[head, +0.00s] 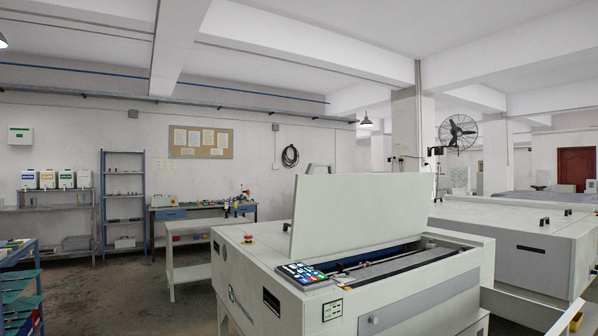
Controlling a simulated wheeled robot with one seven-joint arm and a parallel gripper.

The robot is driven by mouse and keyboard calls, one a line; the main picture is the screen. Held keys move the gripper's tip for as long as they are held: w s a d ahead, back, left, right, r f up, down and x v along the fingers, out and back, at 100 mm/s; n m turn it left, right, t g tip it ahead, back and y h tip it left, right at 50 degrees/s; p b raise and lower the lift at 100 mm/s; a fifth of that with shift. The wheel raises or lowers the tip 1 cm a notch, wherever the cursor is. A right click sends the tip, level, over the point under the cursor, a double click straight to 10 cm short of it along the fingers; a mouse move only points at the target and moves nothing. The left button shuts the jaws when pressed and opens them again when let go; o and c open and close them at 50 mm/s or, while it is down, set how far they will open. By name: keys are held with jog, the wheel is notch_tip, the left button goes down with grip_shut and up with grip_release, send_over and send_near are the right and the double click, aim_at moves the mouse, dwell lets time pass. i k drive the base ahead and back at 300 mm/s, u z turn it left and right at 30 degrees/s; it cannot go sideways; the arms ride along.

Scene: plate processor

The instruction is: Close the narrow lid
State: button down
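A pale grey plate processor (238,262) stands in front of me to the right of centre. One lid (360,215) of it stands raised, leaning slightly, above an open bay (385,268) with dark rollers or bars inside. A grey handle-like bar (320,167) shows above the lid's upper left edge; what it belongs to is hidden. I cannot tell from this view whether this is the narrow lid, and no second raised lid shows. My gripper is not in view.
A control panel (302,274) and a red button (249,239) sit on the processor's top. Another long machine (530,245) stands at the right. A white side table (187,272) stands left of the processor. Floor (120,295) is free between it and the left bench (20,262).

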aim_at(331, 211)
jog(key=k, duration=0.4)
jog(key=u, duration=0.85)
jog(key=i, duration=2)
jog(key=z, duration=0.85)
